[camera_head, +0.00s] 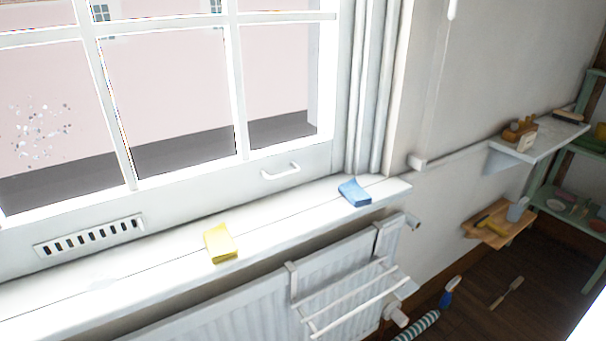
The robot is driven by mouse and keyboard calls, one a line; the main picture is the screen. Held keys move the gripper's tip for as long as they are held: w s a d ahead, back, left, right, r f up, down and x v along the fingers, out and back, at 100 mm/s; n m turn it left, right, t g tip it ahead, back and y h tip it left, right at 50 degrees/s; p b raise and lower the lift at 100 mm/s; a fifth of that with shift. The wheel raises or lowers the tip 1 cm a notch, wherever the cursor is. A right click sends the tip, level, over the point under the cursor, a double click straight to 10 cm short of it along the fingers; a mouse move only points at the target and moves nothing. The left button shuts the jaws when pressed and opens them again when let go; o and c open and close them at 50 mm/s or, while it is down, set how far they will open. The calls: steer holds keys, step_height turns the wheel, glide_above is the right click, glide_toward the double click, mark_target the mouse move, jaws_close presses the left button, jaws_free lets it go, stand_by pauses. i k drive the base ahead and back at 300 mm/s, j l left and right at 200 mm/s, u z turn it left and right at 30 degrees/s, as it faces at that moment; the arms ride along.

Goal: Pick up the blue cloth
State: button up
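The blue cloth (354,192) is a small folded piece lying on the white window sill (292,222), near the sill's right end. It lies flat and nothing visible touches it from above. A yellow folded cloth or sponge (220,243) lies on the same sill, to the left and nearer. My gripper is not in view.
A radiator (240,312) with a white drying rack (350,297) is below the sill. The window handle (281,171) sticks out above. At right are a white wall shelf (540,143), a wooden shelf (499,232) with items, and a green shelf unit (574,172).

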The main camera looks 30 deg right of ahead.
mark_target(356, 195)
steer(key=l+u, duration=0.1)
steer(key=l, duration=0.55)
steer(key=l+u, duration=0.1)
steer(key=l, duration=0.55)
steer(key=l+u, duration=0.1)
steer(key=l, duration=0.55)
steer(key=k+l+u, duration=0.1)
steer(key=l, duration=0.5)
steer(key=k+l+u, duration=0.1)
steer(key=l, duration=0.55)
steer(key=k+l+u, duration=0.1)
steer(key=l, duration=1.1)
steer(key=i, duration=0.4)
steer(key=u, duration=0.05)
